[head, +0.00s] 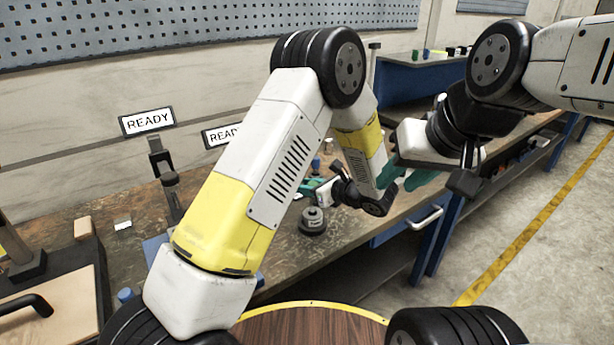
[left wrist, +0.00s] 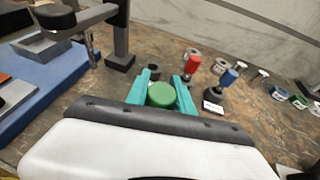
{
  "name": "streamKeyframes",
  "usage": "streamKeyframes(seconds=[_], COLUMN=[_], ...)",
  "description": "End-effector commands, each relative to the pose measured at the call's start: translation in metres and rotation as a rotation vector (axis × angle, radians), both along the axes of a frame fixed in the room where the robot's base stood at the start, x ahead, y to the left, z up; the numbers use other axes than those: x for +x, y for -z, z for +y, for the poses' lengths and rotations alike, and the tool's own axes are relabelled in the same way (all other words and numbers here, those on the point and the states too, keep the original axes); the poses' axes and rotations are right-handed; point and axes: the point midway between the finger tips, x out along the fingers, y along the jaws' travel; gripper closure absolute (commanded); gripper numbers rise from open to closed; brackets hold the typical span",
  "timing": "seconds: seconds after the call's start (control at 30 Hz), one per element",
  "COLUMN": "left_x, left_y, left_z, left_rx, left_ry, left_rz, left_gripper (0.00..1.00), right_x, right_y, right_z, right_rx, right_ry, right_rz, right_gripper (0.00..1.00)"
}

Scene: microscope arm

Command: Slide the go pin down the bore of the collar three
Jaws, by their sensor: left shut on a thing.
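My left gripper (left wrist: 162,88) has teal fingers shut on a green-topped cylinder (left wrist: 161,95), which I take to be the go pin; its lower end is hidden. It also shows in the head view (head: 312,186), low over the bench and partly behind the arm. Just beyond the fingers, in the left wrist view, are a dark round part (left wrist: 154,71) and grey ring-like collars (left wrist: 193,66). I cannot tell which is collar three. My right gripper (head: 404,179) is in the air at the bench's front edge, its teal fingers apart and empty.
A red-topped pin (left wrist: 193,64) and a blue-topped pin (left wrist: 229,76) stand beyond the fingers. A dark stepped round part (head: 313,223) sits near the bench front. A dark upright stand (left wrist: 120,35) and blue tray (left wrist: 45,90) are at left. Bare bench (left wrist: 250,125) lies at right.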

Motion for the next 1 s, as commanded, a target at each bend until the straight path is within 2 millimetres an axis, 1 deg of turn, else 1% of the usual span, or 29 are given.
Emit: streamKeyframes(seconds=[1.0], left_x=[0.000], left_y=[0.026], left_z=[0.000], left_rx=[0.001], left_ry=[0.000], left_rz=[-0.001], left_gripper=[1.00], right_x=[0.000], right_y=[0.000], right_z=[0.000], right_rx=[0.000], right_ry=[0.000], right_rz=[0.000], right_gripper=[0.64])
